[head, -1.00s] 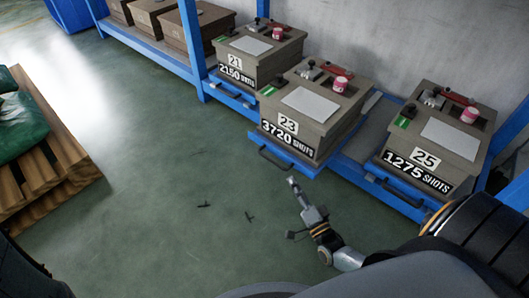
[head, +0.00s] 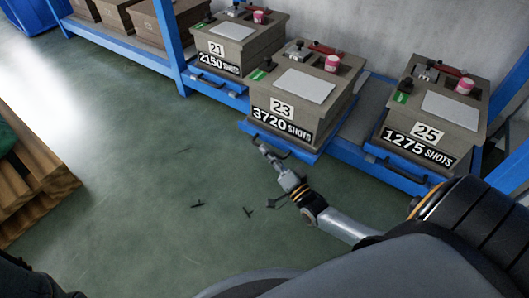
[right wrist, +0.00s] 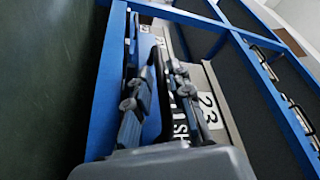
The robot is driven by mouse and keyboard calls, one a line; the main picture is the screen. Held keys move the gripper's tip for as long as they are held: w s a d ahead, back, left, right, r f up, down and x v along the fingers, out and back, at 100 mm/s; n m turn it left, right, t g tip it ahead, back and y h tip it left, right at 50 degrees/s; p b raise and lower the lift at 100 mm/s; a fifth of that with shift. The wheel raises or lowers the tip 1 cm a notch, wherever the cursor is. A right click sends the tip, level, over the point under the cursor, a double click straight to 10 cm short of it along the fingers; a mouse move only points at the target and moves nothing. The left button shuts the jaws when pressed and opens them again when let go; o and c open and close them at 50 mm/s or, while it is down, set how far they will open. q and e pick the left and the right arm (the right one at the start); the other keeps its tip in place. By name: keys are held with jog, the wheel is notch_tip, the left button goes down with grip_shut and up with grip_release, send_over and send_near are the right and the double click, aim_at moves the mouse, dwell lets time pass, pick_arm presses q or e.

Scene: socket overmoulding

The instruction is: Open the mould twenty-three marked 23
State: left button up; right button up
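Mould 23 (head: 282,106) is a grey-brown box marked 23 and 3720 SHOTS, with a white sheet (head: 305,85) on its closed top. It sits on a blue tray (head: 305,143) that juts out past its neighbours. A dark bar handle (head: 277,153) is on the tray's front. My right gripper (head: 263,148) is at this handle. In the right wrist view its fingers (right wrist: 155,85) are apart, with the dark handle bar (right wrist: 164,110) between them, nearer the right finger. Whether they touch it is unclear. My left gripper is not in view.
Mould 21 (head: 217,48) and mould 25 (head: 428,133) stand on either side on the blue rack (head: 172,45). A wooden pallet (head: 40,185) is at the left. Small dark pieces (head: 248,212) lie on the otherwise clear floor.

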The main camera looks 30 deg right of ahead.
jog(key=shift+x, duration=1.1)
grip_shut()
jog(key=shift+s+a, duration=0.1)
jog(key=shift+a, duration=0.05)
